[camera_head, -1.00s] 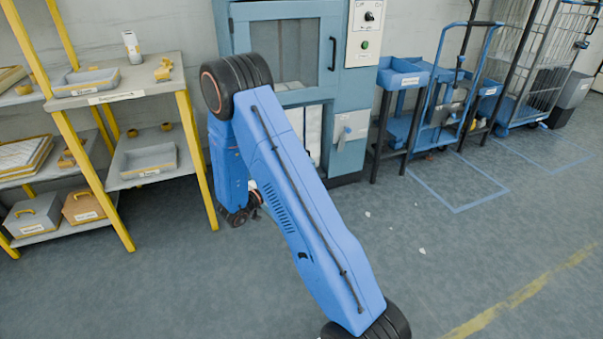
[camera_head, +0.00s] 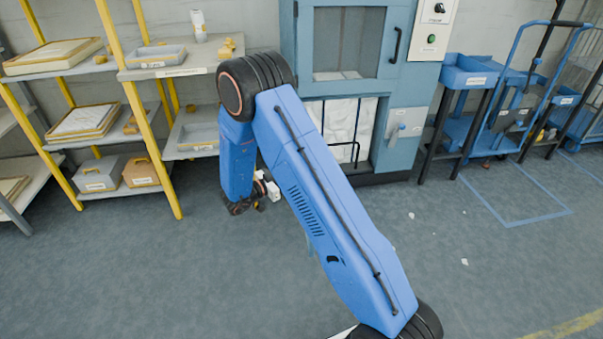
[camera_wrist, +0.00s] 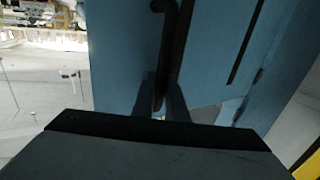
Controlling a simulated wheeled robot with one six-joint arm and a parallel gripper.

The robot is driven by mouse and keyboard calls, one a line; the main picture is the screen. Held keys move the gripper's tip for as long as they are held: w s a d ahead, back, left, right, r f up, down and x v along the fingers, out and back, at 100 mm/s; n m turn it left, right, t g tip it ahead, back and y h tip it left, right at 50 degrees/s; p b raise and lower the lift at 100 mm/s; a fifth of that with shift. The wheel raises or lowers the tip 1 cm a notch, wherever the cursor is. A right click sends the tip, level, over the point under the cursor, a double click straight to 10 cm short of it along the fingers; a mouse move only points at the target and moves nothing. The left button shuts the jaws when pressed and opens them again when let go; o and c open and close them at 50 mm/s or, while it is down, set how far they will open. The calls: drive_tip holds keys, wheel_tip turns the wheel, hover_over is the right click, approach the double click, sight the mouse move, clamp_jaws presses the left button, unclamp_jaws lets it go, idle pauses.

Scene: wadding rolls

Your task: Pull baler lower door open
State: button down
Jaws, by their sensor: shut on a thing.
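The baler (camera_head: 300,50) is a blue cabinet behind my arm in the head view. Its lower front shows an open bay with white wadding (camera_head: 340,118). In the wrist view the lower door (camera_wrist: 120,50) is a blue panel with a dark bar handle (camera_wrist: 170,45). My gripper (camera_wrist: 163,100) is shut on this handle, one finger on each side of it. In the head view my blue arm hides the gripper's fingers and most of the lower door, so I cannot tell its opening angle there.
Shelves with yellow posts (camera_head: 152,110) stand close on the left, holding trays and boxes. A blue trolley (camera_head: 500,110) stands at the right. The grey floor (camera_head: 480,250) in front is mostly clear, with small white scraps.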

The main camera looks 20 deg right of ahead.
drive_tip(key=shift+s+f, duration=0.1)
drive_tip(key=shift+s, duration=0.15)
drive_tip(key=c, duration=1.8)
unclamp_jaws()
drive_tip(key=shift+a, duration=0.1)
drive_tip(key=shift+o, duration=0.2)
drive_tip(key=v, duration=1.7)
drive_tip(key=shift+a, duration=0.25)
